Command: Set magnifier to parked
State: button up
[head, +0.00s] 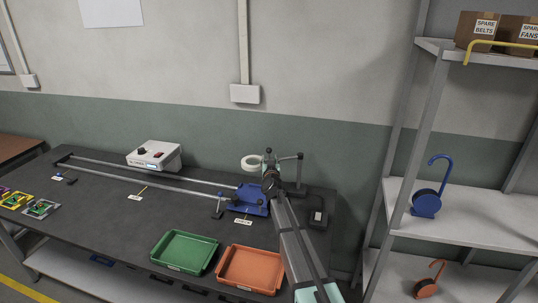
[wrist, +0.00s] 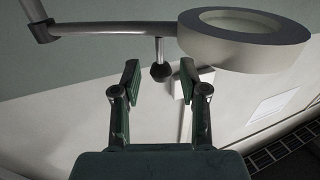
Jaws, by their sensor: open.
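The magnifier has a pale ring-shaped head (head: 252,162) on a thin jointed arm, with its dark post (head: 299,168) at the back right of the bench. In the wrist view the ring head (wrist: 245,40) is large at upper right, and a dark knob (wrist: 160,72) hangs on a short stem from its arm. My gripper (wrist: 159,77) is open, with the knob showing in the gap between its fingertips. I cannot tell whether the fingers touch it. In the head view my gripper (head: 268,160) is beside the ring head, and my arm hides part of the magnifier.
A blue carriage (head: 250,199) sits at the right end of two rails. A control box (head: 154,154) stands behind them. Green (head: 184,252) and orange (head: 249,268) trays lie at the front.

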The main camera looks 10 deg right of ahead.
aim_at(269, 155)
jog(key=w, duration=0.5)
jog(key=shift+d, duration=0.2)
grip_shut()
